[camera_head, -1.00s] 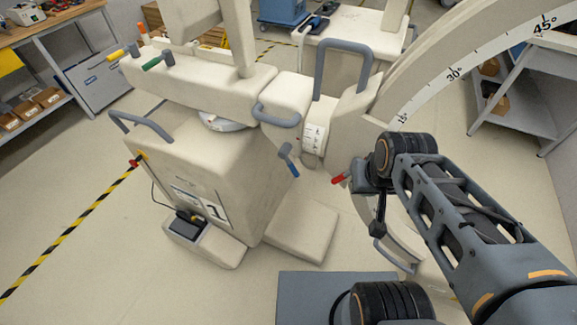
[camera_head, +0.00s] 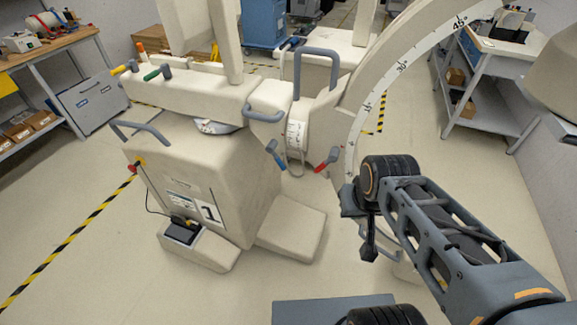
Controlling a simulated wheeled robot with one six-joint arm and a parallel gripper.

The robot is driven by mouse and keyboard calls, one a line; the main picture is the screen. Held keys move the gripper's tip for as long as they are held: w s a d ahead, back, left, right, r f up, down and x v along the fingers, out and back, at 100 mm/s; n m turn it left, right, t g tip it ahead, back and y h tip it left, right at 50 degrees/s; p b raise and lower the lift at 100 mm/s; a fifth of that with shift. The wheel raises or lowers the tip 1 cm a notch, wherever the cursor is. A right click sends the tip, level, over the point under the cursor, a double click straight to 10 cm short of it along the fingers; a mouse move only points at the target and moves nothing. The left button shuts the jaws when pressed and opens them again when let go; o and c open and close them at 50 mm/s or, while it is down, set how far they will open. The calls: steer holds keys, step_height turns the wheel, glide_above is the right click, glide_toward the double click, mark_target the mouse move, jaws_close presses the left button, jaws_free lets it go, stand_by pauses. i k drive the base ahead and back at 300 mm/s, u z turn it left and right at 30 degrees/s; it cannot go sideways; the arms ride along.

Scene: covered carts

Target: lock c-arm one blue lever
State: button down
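C-arm one is the beige unit (camera_head: 255,195) with a "1" label on its base, left of my arm. Its blue lever (camera_head: 275,155) hangs on the near side of the column joint, tilted down to the right. A red lever (camera_head: 326,160) sits to its right, by the lower end of the arc. The curved, degree-marked arc (camera_head: 385,85) rises to the upper right. My gripper (camera_head: 368,247) appears as a small dark end below my wrist, in front of the arc's lower part. It is right of and apart from both levers. Its fingers are too unclear to read.
A grey handle (camera_head: 315,52) stands above the joint. A workbench (camera_head: 55,45) is at left, a grey shelf table (camera_head: 490,85) at right.

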mark_target(269, 148)
steer(key=u, duration=0.3)
steer(key=i, duration=0.4)
steer(key=u, duration=1)
